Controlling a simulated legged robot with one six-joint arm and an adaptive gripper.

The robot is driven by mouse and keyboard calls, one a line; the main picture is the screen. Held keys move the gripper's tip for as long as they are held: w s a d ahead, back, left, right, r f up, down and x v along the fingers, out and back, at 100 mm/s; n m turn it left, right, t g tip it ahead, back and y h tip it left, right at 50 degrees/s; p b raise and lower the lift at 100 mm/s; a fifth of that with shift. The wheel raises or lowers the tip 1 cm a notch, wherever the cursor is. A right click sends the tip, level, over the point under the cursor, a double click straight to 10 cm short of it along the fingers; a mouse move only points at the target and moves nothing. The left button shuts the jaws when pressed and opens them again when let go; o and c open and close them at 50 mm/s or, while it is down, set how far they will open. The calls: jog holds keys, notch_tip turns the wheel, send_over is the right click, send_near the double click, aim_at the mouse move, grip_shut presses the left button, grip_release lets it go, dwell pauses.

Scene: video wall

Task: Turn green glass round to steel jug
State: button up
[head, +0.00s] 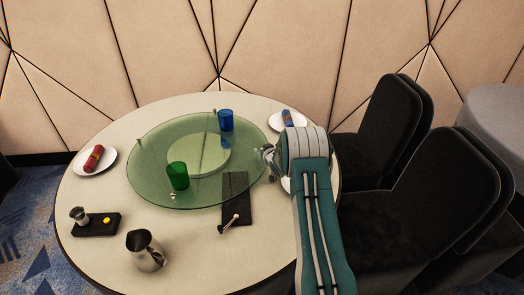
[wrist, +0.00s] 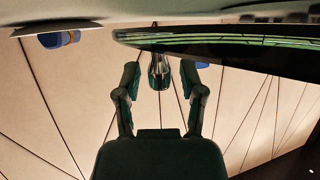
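The green glass (head: 178,175) stands upright on the front part of the round green-tinted glass turntable (head: 150,180). The steel jug (head: 145,251) stands on the table in front of the turntable, to the left of the green glass. My gripper (head: 268,156) is at the turntable's right edge. In the wrist view, which looks upside down, my gripper (wrist: 160,78) is open, with a shiny metal knob (wrist: 158,71) between its fingers and gaps on both sides. The turntable's edge (wrist: 220,44) also shows there. The green glass and jug are not recognisable in the wrist view.
A blue glass (head: 226,120) stands at the turntable's back. A dark mat (head: 236,190) lies near its front right. Plates with a red napkin (head: 94,158) and a blue napkin (head: 287,120) lie on the table. A black tray (head: 95,225) is front left; dark chairs (head: 400,125) stand right.

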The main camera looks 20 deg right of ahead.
dwell(0.3)
jog(key=v, duration=1.2)
jog(key=s+a+r+g+h, duration=0.1)
jog(key=s+a+r, duration=0.25)
jog(key=r, duration=0.35)
jog(key=s+a+r+g, duration=0.1)
jog(key=s+a+r, duration=0.25)
jog(key=r, duration=0.25)
jog(key=s+a+r+g+h, duration=0.1)
jog(key=s+a+r+g, duration=0.2)
jog(key=r, duration=0.4)
jog(key=s+a+r+g+y, duration=0.1)
jog(key=s+a, duration=0.2)
jog(key=s, duration=0.6)
jog(key=s+a+r+g+y, duration=0.1)
jog(key=s+a, duration=0.3)
jog(key=s, duration=0.5)
jog(key=s+a+r, duration=0.3)
jog(key=s+a, duration=0.1)
jog(key=s, duration=0.5)
jog(key=shift+s+n+g+y, duration=0.2)
jog(key=shift+n+g+y, duration=0.1)
jog(key=shift+g+y, duration=0.1)
